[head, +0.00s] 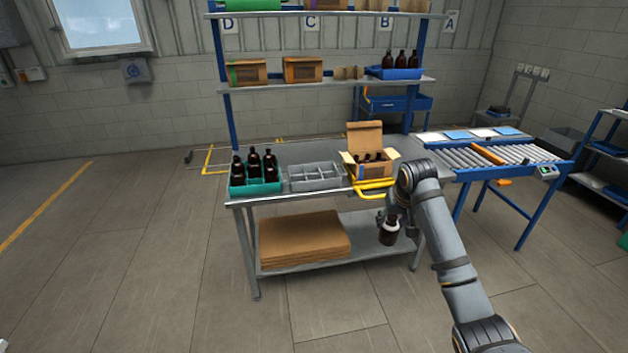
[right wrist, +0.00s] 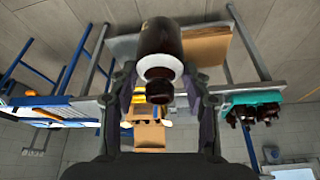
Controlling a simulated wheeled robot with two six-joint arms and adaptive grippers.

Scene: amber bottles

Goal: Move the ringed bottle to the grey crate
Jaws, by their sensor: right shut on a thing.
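The ringed bottle (head: 388,233) is dark amber with a white ring around its neck. My right gripper (head: 396,222) is shut on it and holds it in the air in front of the table's front edge. In the right wrist view the bottle (right wrist: 160,38) shows between the two fingers (right wrist: 160,76), with its white ring and dark cap towards the camera. The grey crate (head: 315,184) stands on the table, left of and behind the gripper. It is divided into compartments, and those I can see look empty. My left gripper is not in view.
A teal crate (head: 255,188) with several amber bottles stands left of the grey crate. An open cardboard box (head: 372,170) with bottles stands right of it, by yellow rails (head: 374,188). A roller conveyor (head: 495,157) is at right; flat cardboard (head: 303,238) lies on the lower shelf.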

